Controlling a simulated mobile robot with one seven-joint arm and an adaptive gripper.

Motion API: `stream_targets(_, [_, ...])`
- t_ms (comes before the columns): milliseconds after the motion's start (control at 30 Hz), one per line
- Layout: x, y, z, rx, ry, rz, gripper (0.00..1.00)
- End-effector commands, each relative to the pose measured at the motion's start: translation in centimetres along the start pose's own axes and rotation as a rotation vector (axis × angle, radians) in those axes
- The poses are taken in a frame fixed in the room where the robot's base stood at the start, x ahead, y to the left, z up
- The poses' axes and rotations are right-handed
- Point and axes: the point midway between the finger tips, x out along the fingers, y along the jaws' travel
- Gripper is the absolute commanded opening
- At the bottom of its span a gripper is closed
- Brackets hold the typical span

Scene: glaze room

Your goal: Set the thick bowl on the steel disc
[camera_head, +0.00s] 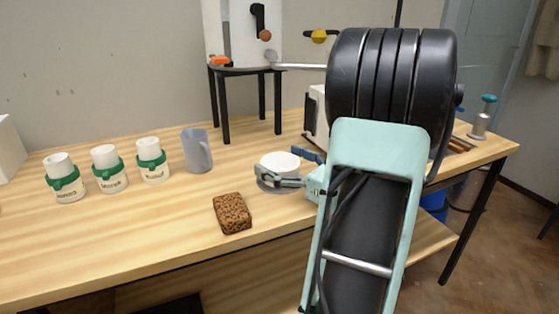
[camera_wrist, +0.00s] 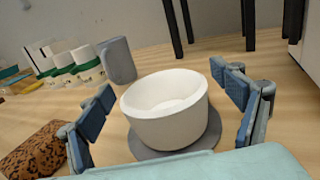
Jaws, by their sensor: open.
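The thick bowl is a white, thick-walled bowl (camera_wrist: 166,110), upright and empty inside. It stands on a flat grey disc (camera_wrist: 208,136) on the wooden table. The bowl (camera_head: 281,164) and the disc's edge (camera_head: 262,185) also show in the head view, partly hidden by my gripper. My gripper (camera_head: 290,170) is open at the bowl. In the wrist view my gripper (camera_wrist: 172,112) has one blue-padded finger on each side of the bowl, with a visible gap on both sides. The disc's underside and the bowl's far base are hidden.
A brown speckled sponge-like block (camera_head: 232,213) lies left of my gripper. A grey-blue mug (camera_head: 197,150) and several white jars with green bands (camera_head: 110,168) stand farther left. A black-legged stand (camera_head: 224,105) is behind. The table's front left is clear.

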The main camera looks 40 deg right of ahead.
Motion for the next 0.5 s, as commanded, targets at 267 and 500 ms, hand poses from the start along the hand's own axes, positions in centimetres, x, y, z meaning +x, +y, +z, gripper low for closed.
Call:
stream_targets(267, [-5.7,-0.2,0.1,0.003,0.002,-0.007,0.87])
stream_targets(500, [-10.2,-0.1,0.1,0.002,0.001,-0.006,0.87])
